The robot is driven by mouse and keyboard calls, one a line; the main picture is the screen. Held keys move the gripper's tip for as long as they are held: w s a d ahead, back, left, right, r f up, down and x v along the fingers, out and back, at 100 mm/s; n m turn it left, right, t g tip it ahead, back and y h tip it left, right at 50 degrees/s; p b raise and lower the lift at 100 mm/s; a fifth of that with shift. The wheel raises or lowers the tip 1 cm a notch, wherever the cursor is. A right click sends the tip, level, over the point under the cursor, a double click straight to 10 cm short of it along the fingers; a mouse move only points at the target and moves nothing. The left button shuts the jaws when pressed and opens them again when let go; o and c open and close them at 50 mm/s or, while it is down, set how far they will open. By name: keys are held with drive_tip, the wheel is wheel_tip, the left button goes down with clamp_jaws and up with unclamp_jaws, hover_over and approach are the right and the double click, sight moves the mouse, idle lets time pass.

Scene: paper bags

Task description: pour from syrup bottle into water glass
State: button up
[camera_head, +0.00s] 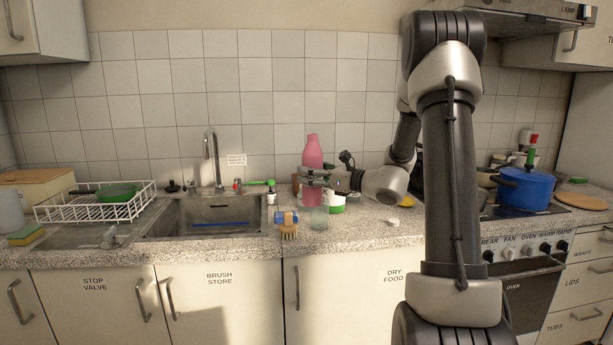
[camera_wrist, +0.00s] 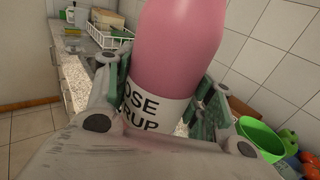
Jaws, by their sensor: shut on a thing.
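The syrup bottle (camera_head: 312,153) is pink, and in the wrist view (camera_wrist: 184,50) its white label reads in part "OSE" and "RUP". My gripper (camera_head: 315,176) is shut on the bottle around its middle, with fingers on both sides of it in the wrist view (camera_wrist: 160,105). The bottle looks upright in the head view. The water glass (camera_head: 319,218) is a small clear glass on the counter near the front edge, just below the bottle in the picture. The glass does not show clearly in the wrist view. I cannot tell whether the bottle's base touches anything.
A blue and tan brush (camera_head: 288,222) lies left of the glass. The sink (camera_head: 200,214) and a white dish rack (camera_head: 100,203) are at left. A blue pot (camera_head: 526,188) stands on the hob at right.

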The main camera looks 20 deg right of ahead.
sight(307, 204)
drive_tip(key=shift+w+a+f, duration=0.1)
drive_tip(key=shift+a+f, duration=0.05)
drive_tip(key=shift+a, duration=0.05)
drive_tip(key=shift+f, duration=0.35)
drive_tip(key=f+m, duration=0.1)
drive_tip(key=f, duration=0.2)
drive_tip(key=a+f+m, duration=0.1)
drive_tip(key=f, duration=0.2)
drive_tip(key=s+f, duration=0.1)
drive_tip(key=f, duration=0.2)
drive_tip(key=shift+s+a+m+g, duration=0.1)
drive_tip(key=shift+a+m+g, duration=0.05)
drive_tip(key=shift+m+g, duration=0.25)
drive_tip(key=m, duration=0.3)
drive_tip(key=s+a+m+g, duration=0.1)
drive_tip(key=m, duration=0.3)
drive_tip(key=s+a+m+g, duration=0.1)
drive_tip(key=m, duration=0.2)
drive_tip(key=shift+f+m+y, duration=0.1)
drive_tip(key=shift+m+y, duration=0.2)
drive_tip(key=shift+y, duration=0.1)
drive_tip(key=shift+r+m, duration=0.55)
drive_tip(key=shift+m, duration=0.05)
idle(0.3)
idle(1.1)
